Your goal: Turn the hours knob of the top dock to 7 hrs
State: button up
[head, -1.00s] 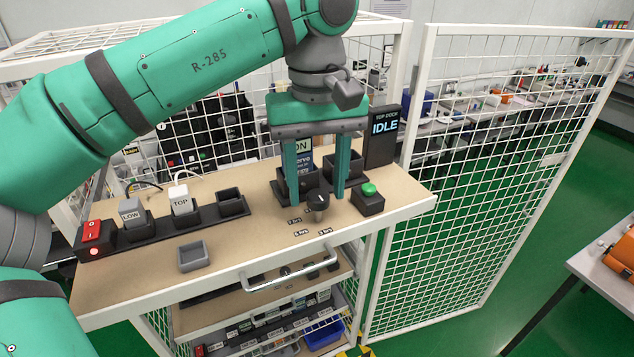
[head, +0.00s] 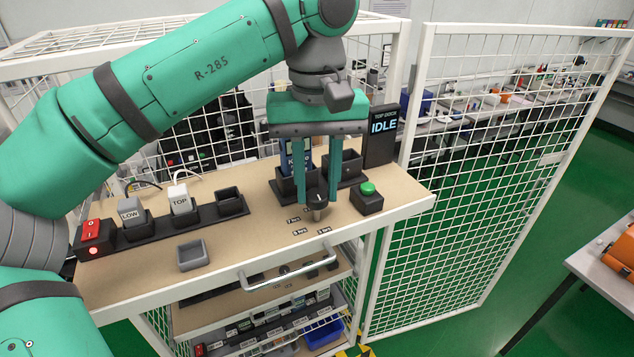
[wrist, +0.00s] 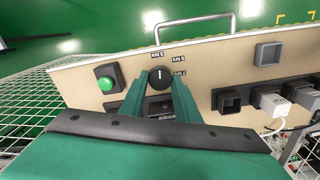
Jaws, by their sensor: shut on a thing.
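The hours knob (head: 318,208) is black and round, on the wooden top in front of the top dock (head: 296,190). My gripper (head: 317,200) points down with its two green fingers on either side of the knob, shut on it. In the wrist view the knob (wrist: 159,78) sits between the fingertips. Its white line points up toward the top label, which looks like 3 hrs. The 7 hrs label (head: 293,220) is left of the knob in the head view; the 5 hrs label (head: 300,231) lies front left. The top dock display (head: 383,127) reads IDLE.
A green button (head: 368,189) on a black box stands close right of the knob. LOW (head: 130,214) and TOP (head: 180,201) blocks, a red switch (head: 91,229) and a grey tray (head: 192,256) are to the left. A handle (head: 290,273) runs along the front edge.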

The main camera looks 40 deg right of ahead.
jog(key=m, duration=0.6)
jog(key=shift+w, duration=0.1)
jog(key=m, duration=0.5)
jog(key=shift+m, duration=0.3)
jog(key=m, duration=0.8)
jog(key=shift+m, duration=1.3)
jog(key=o, duration=1)
jog(key=shift+o, duration=0.2)
